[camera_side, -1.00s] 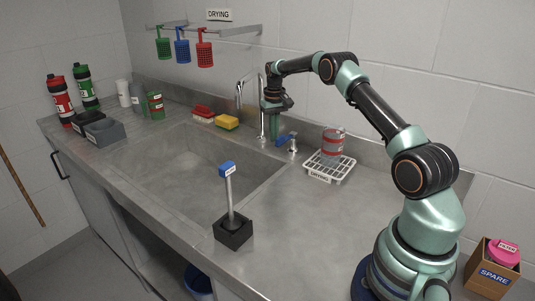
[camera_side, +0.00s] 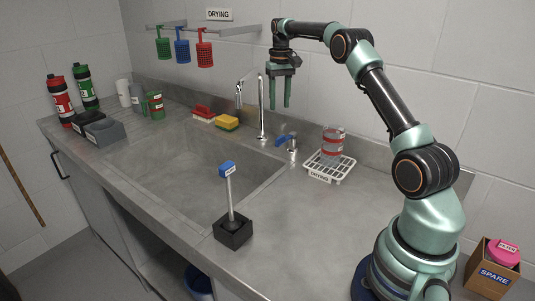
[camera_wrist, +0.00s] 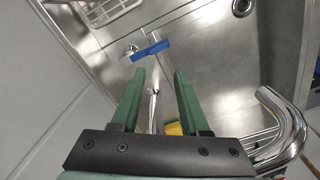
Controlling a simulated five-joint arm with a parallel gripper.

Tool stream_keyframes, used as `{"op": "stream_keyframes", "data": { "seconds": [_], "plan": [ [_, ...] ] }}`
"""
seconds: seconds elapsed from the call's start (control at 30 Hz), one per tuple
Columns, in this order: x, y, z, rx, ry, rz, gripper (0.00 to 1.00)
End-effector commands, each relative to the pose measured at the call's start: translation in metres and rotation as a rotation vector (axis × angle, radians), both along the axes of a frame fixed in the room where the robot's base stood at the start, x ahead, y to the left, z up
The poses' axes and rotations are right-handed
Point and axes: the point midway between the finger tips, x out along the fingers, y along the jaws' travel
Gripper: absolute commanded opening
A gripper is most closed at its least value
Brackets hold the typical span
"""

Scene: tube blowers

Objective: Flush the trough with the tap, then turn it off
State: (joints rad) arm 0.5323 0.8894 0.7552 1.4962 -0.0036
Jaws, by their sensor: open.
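The tap has a tall chrome spout (camera_side: 261,110) standing at the back of the trough (camera_side: 180,165), a wide grey sink basin. Its blue lever handle (camera_side: 285,140) sits just right of the spout on a chrome base. In the wrist view the blue handle (camera_wrist: 150,50) lies beyond my fingertips and the curved spout (camera_wrist: 285,120) is at the lower right. My gripper (camera_side: 281,106) hangs fingers down above the handle, clear of it. It is open and empty. No water stream is visible from the spout.
A drying rack (camera_side: 330,168) with a red-banded jar (camera_side: 333,142) stands right of the handle. Yellow (camera_side: 227,122) and red (camera_side: 203,112) sponges lie left of the spout. A blue-topped brush (camera_side: 228,185) stands in a black holder at the front.

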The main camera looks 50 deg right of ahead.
Motion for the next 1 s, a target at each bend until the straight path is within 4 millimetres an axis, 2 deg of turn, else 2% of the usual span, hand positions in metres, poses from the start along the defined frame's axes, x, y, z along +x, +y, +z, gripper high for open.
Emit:
{"op": "stream_keyframes", "data": {
  "seconds": [0.13,0.37,0.77,1.0],
  "plan": [
    [0.002,0.0,0.032,-0.002,-0.003,0.003,0.45],
    [0.002,0.001,0.057,-0.001,-0.002,0.004,0.45],
    [-0.003,0.001,0.056,0.001,0.002,-0.495,0.45],
    [-0.008,0.001,0.056,0.001,0.002,-0.926,0.45]
  ]
}}
